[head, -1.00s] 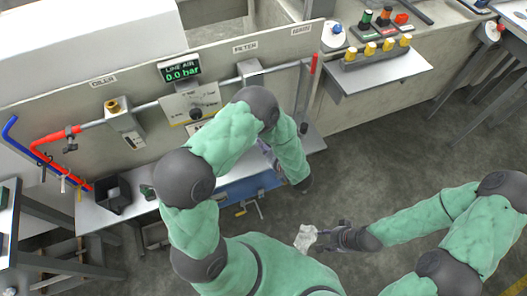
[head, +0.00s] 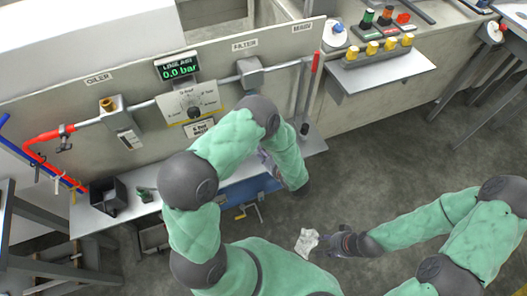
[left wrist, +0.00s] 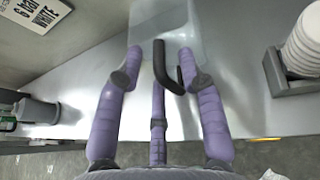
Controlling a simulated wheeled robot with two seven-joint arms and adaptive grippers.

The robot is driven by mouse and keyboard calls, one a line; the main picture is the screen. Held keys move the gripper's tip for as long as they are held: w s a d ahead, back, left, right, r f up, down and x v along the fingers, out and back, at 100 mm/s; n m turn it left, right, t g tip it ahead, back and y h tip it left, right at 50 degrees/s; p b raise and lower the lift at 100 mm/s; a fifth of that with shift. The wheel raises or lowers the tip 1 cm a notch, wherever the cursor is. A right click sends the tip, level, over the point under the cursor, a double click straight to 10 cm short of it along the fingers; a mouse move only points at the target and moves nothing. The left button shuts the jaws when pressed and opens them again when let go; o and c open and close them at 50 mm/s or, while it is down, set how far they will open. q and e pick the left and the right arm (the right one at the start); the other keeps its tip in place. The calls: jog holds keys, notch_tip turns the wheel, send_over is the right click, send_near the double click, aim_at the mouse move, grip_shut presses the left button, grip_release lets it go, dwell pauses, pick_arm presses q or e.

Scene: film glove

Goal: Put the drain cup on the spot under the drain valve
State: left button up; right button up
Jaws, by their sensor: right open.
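The drain cup (left wrist: 144,22) appears as a translucent vessel with a dark hooked handle (left wrist: 163,70) in the left wrist view, above the grey bench. My left gripper (left wrist: 160,55) has its purple fingers on both sides of the handle, with the tips at the cup; whether they press on it is unclear. In the head view my arm mostly hides this gripper and the cup. The drain valve and the spot under it are not clearly visible; the filter (head: 250,72) is on the panel. My right gripper (head: 334,243) is open, low on the right, beside a crumpled white piece (head: 307,241).
The bench (head: 88,222) carries a black open box (head: 108,195) and a small green item (head: 146,195) at left. The left wrist view shows stacked white cups (left wrist: 303,45) in a grey holder at right and dark cylinders (left wrist: 38,110) at left. A pressure display (head: 178,70) hangs above.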

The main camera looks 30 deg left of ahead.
pick_arm(q)
jog(key=shift+r, duration=0.2)
jog(key=p+v, duration=0.5)
jog(key=v, duration=0.6)
jog(key=s+a+f+n+g+h, duration=0.1)
jog(key=s+f+n+g+h, duration=0.1)
jog(key=s+f+g, duration=0.3)
jog(key=s+f+n+g+h, duration=0.1)
jog(key=s+f+n+g, duration=0.1)
jog(key=s, duration=0.5)
jog(key=s+d+f+n+g+h, duration=0.3)
jog(key=s+d+n+g+h, duration=0.3)
jog(key=s, duration=0.3)
jog(key=d+n+t+h, duration=0.1)
jog(key=d+n+h, duration=0.4)
jog(key=n, duration=0.2)
jog(key=w+a+n+t+h, duration=0.1)
jog(key=w+a+n+t, duration=0.2)
jog(key=w+n+t, duration=0.3)
jog(key=w+n, duration=0.2)
jog(key=n, duration=0.2)
jog(key=shift+h, duration=0.4)
